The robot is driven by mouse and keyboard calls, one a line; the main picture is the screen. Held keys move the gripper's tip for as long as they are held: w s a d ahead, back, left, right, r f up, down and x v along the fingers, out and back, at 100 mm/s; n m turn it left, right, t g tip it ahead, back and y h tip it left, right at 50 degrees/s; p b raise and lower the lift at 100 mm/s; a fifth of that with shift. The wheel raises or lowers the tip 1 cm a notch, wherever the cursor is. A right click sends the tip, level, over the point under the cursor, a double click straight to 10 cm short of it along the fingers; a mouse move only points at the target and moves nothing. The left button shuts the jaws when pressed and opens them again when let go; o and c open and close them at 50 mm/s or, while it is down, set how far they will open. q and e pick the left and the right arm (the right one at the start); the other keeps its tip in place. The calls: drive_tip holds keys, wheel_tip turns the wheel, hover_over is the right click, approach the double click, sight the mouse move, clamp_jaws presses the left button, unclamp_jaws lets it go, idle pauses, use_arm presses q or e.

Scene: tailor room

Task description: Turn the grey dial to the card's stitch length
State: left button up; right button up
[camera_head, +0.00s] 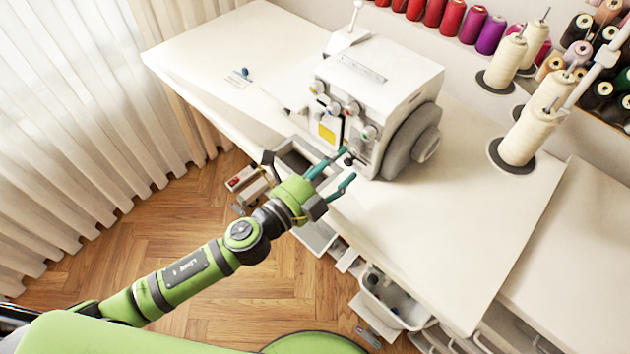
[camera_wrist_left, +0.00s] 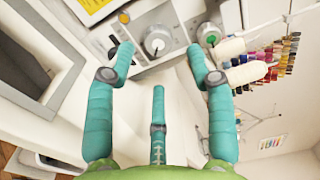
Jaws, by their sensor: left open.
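A white sewing machine (camera_head: 385,75) stands on the white table (camera_head: 440,230). A round grey dial (camera_wrist_left: 157,41) shows on its lower front in the wrist view. A second dial (camera_wrist_left: 208,35) with a green centre sits to its right. My left gripper (camera_head: 345,167) is open and empty, close to the machine's lower front. In the wrist view the grey dial appears between its two outer fingertips, with no clear contact. The dial's setting is too small to read.
A large grey handwheel (camera_head: 410,140) sticks out from the machine's right side. Cream thread cones (camera_head: 530,135) stand to the right. Coloured spools (camera_head: 455,20) line the back. A bin (camera_head: 395,300) hangs below the table's front edge. The table front right is clear.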

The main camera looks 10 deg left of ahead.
use_arm(q)
drive_tip(key=v, duration=0.7)
drive_tip(key=shift+s, duration=0.35)
drive_tip(key=shift+a, duration=0.15)
